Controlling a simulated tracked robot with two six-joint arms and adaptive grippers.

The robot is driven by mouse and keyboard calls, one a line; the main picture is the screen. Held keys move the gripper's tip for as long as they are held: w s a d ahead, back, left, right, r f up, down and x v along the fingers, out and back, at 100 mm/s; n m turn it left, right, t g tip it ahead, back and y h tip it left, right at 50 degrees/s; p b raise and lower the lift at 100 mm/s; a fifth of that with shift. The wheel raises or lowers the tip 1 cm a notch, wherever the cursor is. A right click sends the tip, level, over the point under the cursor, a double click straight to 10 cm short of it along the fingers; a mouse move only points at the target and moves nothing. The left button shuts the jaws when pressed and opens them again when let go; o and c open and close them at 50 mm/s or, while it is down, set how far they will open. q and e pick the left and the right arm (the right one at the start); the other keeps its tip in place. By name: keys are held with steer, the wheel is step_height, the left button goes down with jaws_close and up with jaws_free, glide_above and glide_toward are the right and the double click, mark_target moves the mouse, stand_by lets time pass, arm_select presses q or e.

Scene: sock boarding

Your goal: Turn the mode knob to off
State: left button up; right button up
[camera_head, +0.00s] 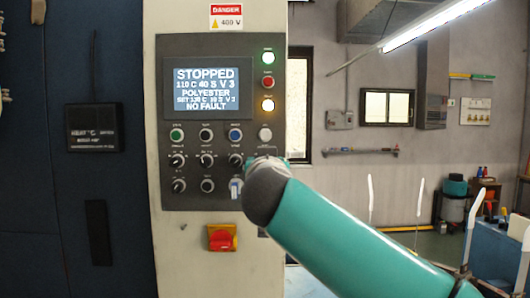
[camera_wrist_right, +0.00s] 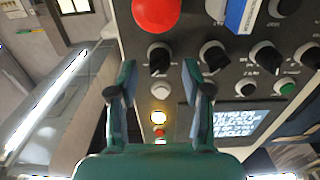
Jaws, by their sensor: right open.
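The control panel (camera_head: 220,120) faces me on a pale cabinet, with rows of black knobs and buttons. In the right wrist view it appears upside down. A black knob (camera_wrist_right: 160,58) lies between the fingertips of my right gripper (camera_wrist_right: 158,72). The gripper is open, with a finger on each side of this knob; I cannot tell whether they touch it. In the head view my right wrist covers this knob at the panel's lower right. The knob labels are too small to read, so I cannot tell which is the mode knob. My left gripper is not in view.
The display (camera_head: 205,88) reads STOPPED and NO FAULT. A big red button (camera_wrist_right: 156,12) and a blue-tagged switch (camera_wrist_right: 240,15) sit close to the fingers. A second black knob (camera_wrist_right: 213,56) is just beside the right finger. A red-and-yellow switch (camera_head: 221,238) is below the panel.

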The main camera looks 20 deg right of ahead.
steer(key=shift+x, duration=0.8)
steer(key=shift+c, duration=0.2)
jaws_close()
steer(key=shift+n, duration=0.4)
steer(key=shift+a+n, duration=0.1)
steer(key=shift+n, duration=3.9)
steer(key=shift+f, duration=0.1)
